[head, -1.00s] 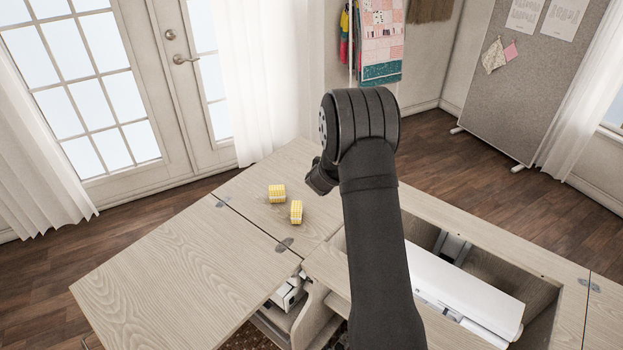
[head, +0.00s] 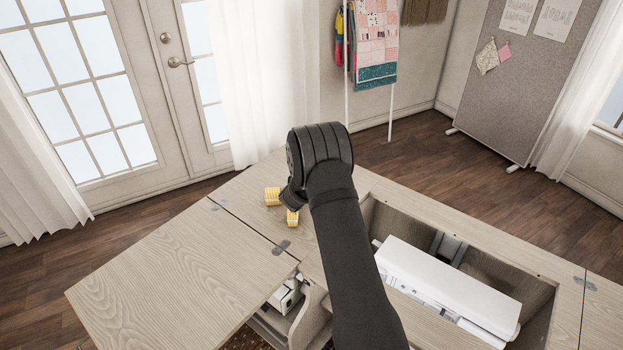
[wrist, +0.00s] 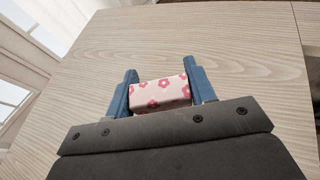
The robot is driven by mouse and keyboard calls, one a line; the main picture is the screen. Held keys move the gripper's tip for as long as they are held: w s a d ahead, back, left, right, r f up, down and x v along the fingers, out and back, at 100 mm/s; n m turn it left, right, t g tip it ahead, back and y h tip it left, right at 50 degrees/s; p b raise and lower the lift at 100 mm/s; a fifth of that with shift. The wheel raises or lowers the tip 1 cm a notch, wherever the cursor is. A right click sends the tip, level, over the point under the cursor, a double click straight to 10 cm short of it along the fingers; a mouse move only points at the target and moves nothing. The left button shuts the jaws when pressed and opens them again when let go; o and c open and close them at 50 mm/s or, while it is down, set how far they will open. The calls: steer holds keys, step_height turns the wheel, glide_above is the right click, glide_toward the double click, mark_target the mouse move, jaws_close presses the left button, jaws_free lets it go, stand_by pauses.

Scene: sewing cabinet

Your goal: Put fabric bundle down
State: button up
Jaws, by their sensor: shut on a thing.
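In the wrist view my gripper (wrist: 162,92) has its two blue fingers shut on a fabric bundle (wrist: 160,96), pale pink with darker pink flowers. The bundle is held level between the fingers, over the wood-grain cabinet top (wrist: 95,70); I cannot tell whether it touches the surface. In the head view my arm hides the gripper's fingers and the held bundle. Two yellow patterned bundles lie on the cabinet top: one (head: 272,197) beside my wrist, the other (head: 292,219) just below it, partly covered by my arm.
The open cabinet well to the right holds a white sewing machine (head: 445,285). A fold-out leaf (head: 165,270) at the left is bare. A gap in the cabinet's front (head: 290,300) shows shelves. Glass doors (head: 90,90) and a pinboard (head: 525,80) stand beyond.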

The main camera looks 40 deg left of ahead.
steer(key=shift+f, duration=0.15)
steer(key=o, duration=0.9)
steer(key=shift+o, duration=0.2)
steer(key=shift+r, duration=0.25)
steer(key=v, duration=1.2)
steer(key=shift+w+f, duration=0.1)
steer(key=shift+f, duration=0.05)
